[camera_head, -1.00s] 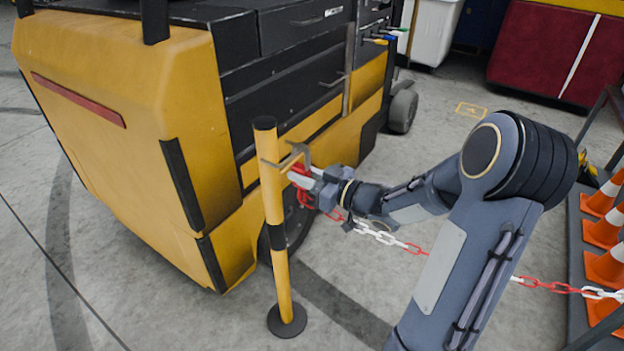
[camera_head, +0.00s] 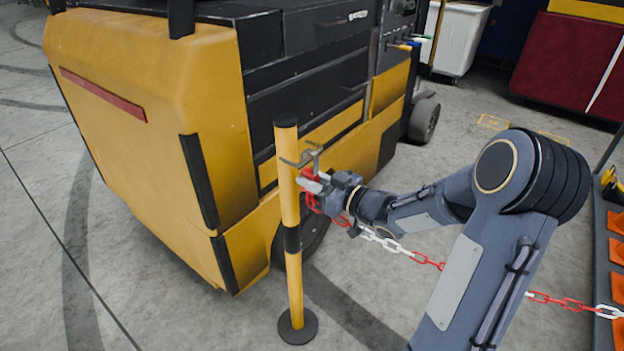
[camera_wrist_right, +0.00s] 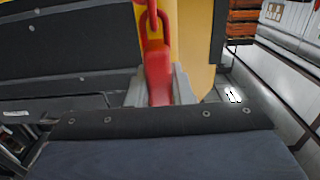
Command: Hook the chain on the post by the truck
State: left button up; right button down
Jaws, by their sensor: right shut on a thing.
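The yellow post (camera_head: 292,270) with a black band stands upright on a round black base beside the yellow truck (camera_head: 150,110). A grey metal hook (camera_head: 313,152) sits near its top. My right gripper (camera_head: 312,183) is shut on the red end piece of the red-and-white chain (camera_head: 425,260), just below the hook and close to the post. In the right wrist view the red end piece (camera_wrist_right: 158,75) stands between the two grey fingers, with a red link above it and yellow behind. Whether the end piece touches the hook cannot be told. My left gripper is not in view.
The chain runs right, behind my right arm, toward a dark rack (camera_head: 603,270) with orange cones. A white bin (camera_head: 458,40) and a dark red container (camera_head: 565,60) stand at the back.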

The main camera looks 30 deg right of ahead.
jog(key=c, duration=1.2)
grip_release()
